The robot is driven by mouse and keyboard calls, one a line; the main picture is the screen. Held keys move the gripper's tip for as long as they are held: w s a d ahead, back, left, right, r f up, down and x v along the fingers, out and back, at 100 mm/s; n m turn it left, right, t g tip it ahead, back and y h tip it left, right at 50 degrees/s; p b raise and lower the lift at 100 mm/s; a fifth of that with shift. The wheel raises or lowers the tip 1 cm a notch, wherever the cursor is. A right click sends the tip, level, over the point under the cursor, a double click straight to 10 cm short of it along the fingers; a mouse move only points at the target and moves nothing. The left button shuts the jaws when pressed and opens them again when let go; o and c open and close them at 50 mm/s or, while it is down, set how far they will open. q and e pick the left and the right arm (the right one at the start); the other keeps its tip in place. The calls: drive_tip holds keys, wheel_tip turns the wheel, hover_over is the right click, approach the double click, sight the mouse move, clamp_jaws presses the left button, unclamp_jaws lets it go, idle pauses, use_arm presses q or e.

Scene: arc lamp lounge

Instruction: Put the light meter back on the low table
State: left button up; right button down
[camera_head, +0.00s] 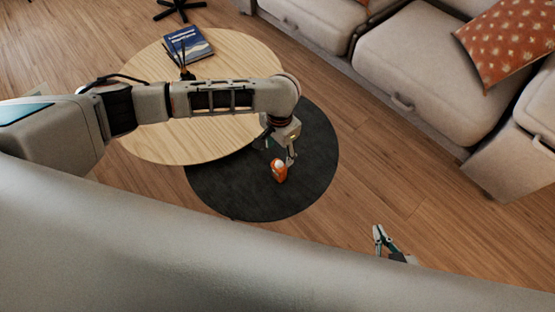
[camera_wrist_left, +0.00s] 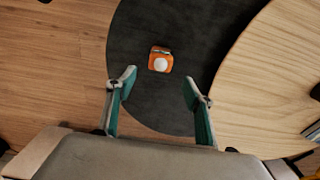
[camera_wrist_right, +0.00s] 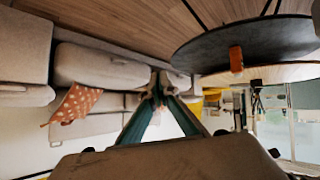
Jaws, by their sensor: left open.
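The light meter (camera_head: 279,171) is a small orange block on the dark round surface beside the round wooden low table (camera_head: 160,147). In the left wrist view the light meter (camera_wrist_left: 160,60) shows a white dome and lies just beyond the gap between my fingertips. My left gripper (camera_wrist_left: 159,84) is open and empty, over the dark surface. In the head view its arm crosses the wooden table, hiding part of it. My right gripper (camera_head: 381,240) is away to the right; in the right wrist view (camera_wrist_right: 156,86) its fingertips meet with nothing visible between them.
The dark round top (camera_head: 230,196) is partly overlapped by the wooden table; thin dark legs show by it in the right wrist view. A blue book (camera_head: 188,44) lies at the wooden table's far side. A beige sofa (camera_head: 400,65) with an orange cushion (camera_head: 510,38) stands at right.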

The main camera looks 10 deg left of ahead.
use_arm(q)
drive_tip(key=s+d+t+h, duration=0.1)
drive_tip(key=s+d+h, duration=0.3)
drive_tip(key=d, duration=0.4)
drive_tip(key=s+d+t+h, duration=0.1)
drive_tip(key=s+d+h, duration=0.2)
drive_tip(key=s+d, duration=0.3)
drive_tip(key=s+a+n+t+y, duration=0.1)
drive_tip(key=s+a+t+y, duration=0.1)
drive_tip(key=a, duration=1)
drive_tip(key=s+a+n+t+y, duration=0.1)
drive_tip(key=s+a+t, duration=0.4)
drive_tip(key=a, duration=0.7)
drive_tip(key=shift+a+f+t+y+p, duration=0.3)
drive_tip(key=shift+f+t+y+p, duration=0.15)
drive_tip(key=shift+t+y, duration=0.4)
use_arm(e)
drive_tip(key=shift+w+a+r, duration=0.1)
drive_tip(key=shift+w+r, duration=0.05)
drive_tip(key=shift+r, duration=0.45)
use_arm(q)
drive_tip(key=shift+s, duration=0.1)
